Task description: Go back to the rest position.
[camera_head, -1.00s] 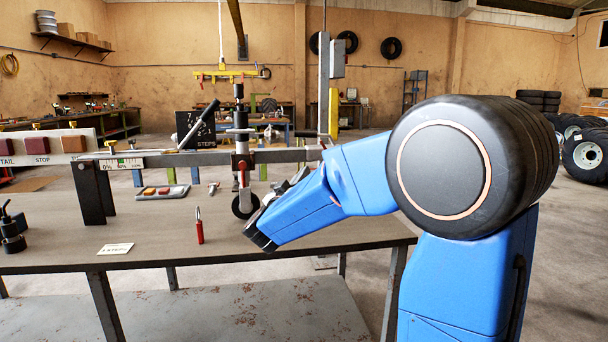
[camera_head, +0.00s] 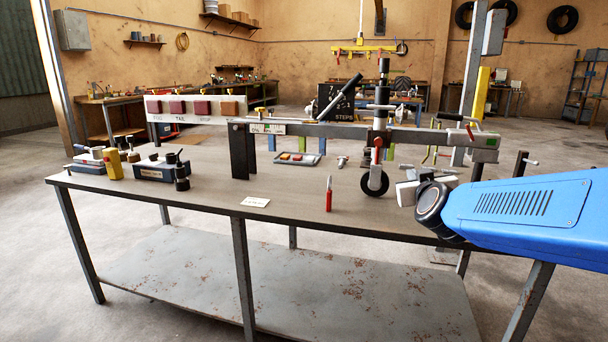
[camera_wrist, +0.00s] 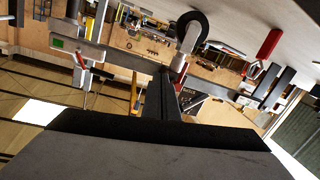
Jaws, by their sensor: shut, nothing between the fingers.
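My gripper shows in the wrist view as two dark fingers (camera_wrist: 165,92) side by side, shut with nothing held. In the head view my blue arm (camera_head: 530,215) comes in from the right edge. Its dark round wrist joint (camera_head: 434,203) is at the table's right part, with the gripper largely hidden behind it. The trailer beam with its jockey wheel (camera_head: 375,183) stands on the table to the left of the wrist. The wrist view is upside down and shows the wheel (camera_wrist: 193,27) beyond the fingers.
The workbench (camera_head: 300,212) carries a red-handled tool (camera_head: 329,195), a white card (camera_head: 255,202), a small tray (camera_head: 297,159) and a row of coloured blocks on a panel (camera_head: 196,107). Floor in front is clear.

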